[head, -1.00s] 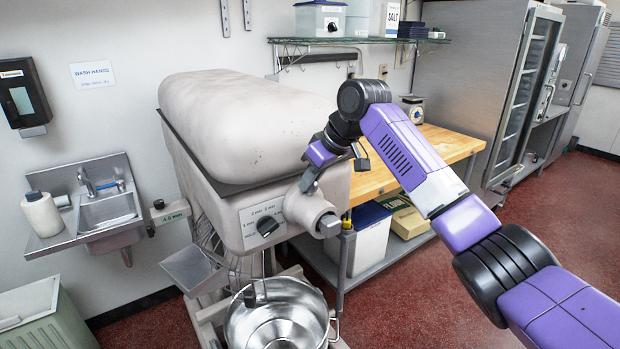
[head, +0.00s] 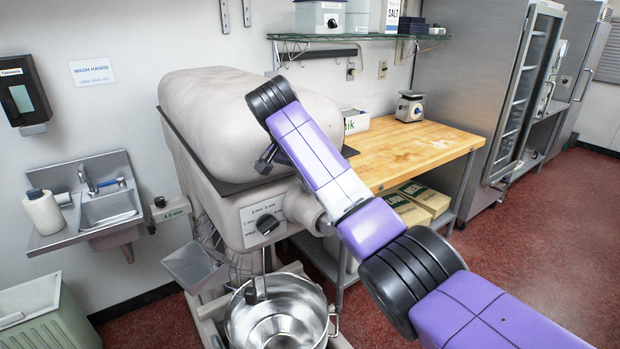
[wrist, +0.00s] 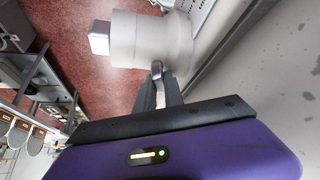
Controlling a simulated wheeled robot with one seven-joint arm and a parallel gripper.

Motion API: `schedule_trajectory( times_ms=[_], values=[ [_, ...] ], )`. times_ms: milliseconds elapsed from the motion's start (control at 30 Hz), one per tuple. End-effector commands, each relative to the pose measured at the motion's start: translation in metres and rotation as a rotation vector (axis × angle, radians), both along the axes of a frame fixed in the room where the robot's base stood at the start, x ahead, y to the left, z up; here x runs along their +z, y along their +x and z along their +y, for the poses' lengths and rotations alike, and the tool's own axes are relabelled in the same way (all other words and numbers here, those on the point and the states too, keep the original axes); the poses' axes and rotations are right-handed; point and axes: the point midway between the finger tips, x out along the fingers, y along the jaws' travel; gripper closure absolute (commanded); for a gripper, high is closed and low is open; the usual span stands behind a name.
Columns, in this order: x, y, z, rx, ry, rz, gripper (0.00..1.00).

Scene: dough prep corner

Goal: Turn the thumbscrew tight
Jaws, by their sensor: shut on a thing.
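The thumbscrew (wrist: 157,67) is a small grey piece at the side of the pale round hub (wrist: 150,38) in the wrist view. My gripper (wrist: 158,82) is shut on it, its two dark fingers reaching up to the hub's side and hiding much of the screw. In the head view the hub (head: 306,212) sticks out from the front of the big grey mixer (head: 215,120), partly behind my arm. The thumbscrew and my fingertips are hidden there behind my purple arm.
A steel bowl (head: 283,325) sits below the mixer head. A wooden table (head: 425,150) with a scale (head: 410,106) stands to the right, boxes (head: 420,200) below it. A sink (head: 105,207) is on the left. Red floor is open at right.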

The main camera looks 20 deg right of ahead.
Motion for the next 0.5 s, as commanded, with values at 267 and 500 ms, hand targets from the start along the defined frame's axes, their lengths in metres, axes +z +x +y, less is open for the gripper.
schedule_trajectory(
  times_ms=[267, 500],
  values=[
    [-0.0009, 0.0001, 0.0000, 0.004, 0.001, 0.001, 0.64],
    [-0.0002, 0.0002, -0.0003, 0.005, 0.000, 0.000, 0.64]
  ],
)
